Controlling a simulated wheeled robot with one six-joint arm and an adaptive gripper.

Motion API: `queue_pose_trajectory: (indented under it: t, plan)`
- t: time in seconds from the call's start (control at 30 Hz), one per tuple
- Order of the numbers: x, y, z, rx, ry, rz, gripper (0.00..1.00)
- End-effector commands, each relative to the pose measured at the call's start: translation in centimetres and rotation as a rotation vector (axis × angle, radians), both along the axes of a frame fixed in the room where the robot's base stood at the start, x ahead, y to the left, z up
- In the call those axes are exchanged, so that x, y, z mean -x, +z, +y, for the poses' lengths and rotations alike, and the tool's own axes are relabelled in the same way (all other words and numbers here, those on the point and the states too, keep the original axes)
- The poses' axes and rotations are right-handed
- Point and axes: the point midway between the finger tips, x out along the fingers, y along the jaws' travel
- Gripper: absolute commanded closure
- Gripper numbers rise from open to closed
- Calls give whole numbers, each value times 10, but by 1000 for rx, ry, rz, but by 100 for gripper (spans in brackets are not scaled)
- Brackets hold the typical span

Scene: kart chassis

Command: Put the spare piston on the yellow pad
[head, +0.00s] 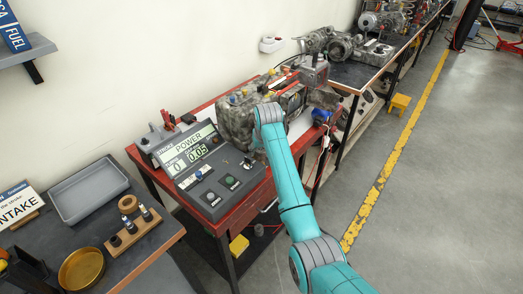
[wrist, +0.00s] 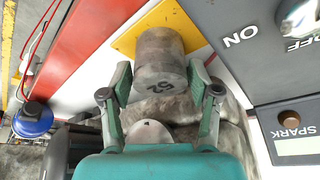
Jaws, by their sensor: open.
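The spare piston is a worn grey metal cylinder (wrist: 160,62) with a dark number on it. In the wrist view it is at top centre, against the yellow pad (wrist: 126,42), which shows at its left and right sides. My gripper (wrist: 161,76) is open, with one finger on each side of the piston. The right finger looks very close to it; I cannot tell whether either finger touches. The piston and pad are not clear there.
The control panel (head: 205,165) with its display and buttons stands close at the left of my gripper. A grey engine block (head: 240,115) is right behind it. A red bench edge (wrist: 98,35) and a blue-capped part (wrist: 33,118) show in the wrist view.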

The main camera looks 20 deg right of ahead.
Motion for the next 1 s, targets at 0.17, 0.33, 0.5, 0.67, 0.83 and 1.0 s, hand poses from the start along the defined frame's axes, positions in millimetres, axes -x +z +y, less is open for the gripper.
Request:
queue_pose_trajectory:
  t: [0.17,0.33,0.5,0.67,0.83,1.0]
  plan:
    - [5,17,0,0,0,-4,38]
    - [18,48,1,0,0,-4,38]
    - [31,79,1,0,0,-5,38]
    - [40,100,2,0,0,-3,38]
    - [45,111,2,0,0,-2,38]
    - [46,113,2,0,0,-1,38]
